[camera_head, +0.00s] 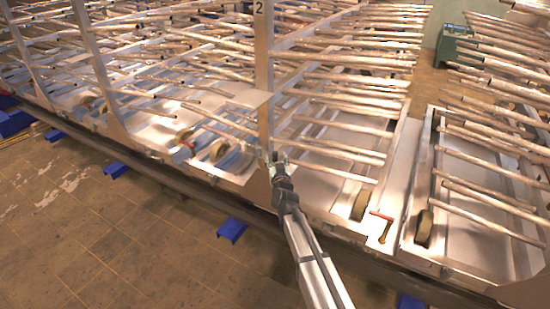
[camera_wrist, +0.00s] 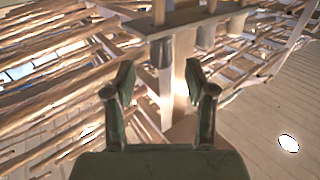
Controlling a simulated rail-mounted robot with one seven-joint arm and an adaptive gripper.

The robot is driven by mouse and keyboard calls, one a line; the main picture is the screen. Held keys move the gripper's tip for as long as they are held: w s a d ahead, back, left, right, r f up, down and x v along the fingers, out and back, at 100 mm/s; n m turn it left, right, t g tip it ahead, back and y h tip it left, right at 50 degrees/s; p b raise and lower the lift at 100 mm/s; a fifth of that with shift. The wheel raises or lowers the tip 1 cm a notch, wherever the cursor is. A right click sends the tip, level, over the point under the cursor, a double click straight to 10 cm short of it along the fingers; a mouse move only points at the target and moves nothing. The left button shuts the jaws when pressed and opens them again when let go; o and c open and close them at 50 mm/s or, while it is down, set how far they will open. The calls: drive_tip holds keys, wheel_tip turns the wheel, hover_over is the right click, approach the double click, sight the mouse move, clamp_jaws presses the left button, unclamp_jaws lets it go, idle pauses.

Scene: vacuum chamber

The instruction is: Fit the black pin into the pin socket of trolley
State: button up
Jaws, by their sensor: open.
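The trolley is a metal frame with an upright post (camera_head: 263,80) marked "2" and many long rods. My gripper (camera_head: 272,157) is beside the lower part of this post in the head view. In the wrist view my gripper (camera_wrist: 160,82) is open, with its two fingers apart and nothing seen held between them. A short grey cylinder (camera_wrist: 161,53) hangs from a plate above and beyond the fingertips. I cannot tell whether it is the pin socket. I cannot make out the black pin in either view.
A red-handled part (camera_head: 381,227) sits on the trolley's lower frame at the right, near a wheel (camera_head: 360,205). Rods reach out close around my gripper. Blue blocks (camera_head: 231,230) stand along the rail's front edge. The tiled floor (camera_head: 110,230) at the left is clear.

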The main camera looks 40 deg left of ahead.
sight(275, 153)
drive_tip(key=p+x, duration=0.1)
drive_tip(key=x, duration=0.3)
drive_tip(key=shift+s, duration=0.1)
clamp_jaws()
drive_tip(key=shift+r, duration=0.1)
drive_tip(key=shift+r, duration=0.8)
wheel_tip(275, 153, up, 5)
drive_tip(key=shift+r+p, duration=0.1)
drive_tip(key=shift+p, duration=0.4)
drive_tip(key=b+v, duration=0.1)
drive_tip(key=v, duration=1.7)
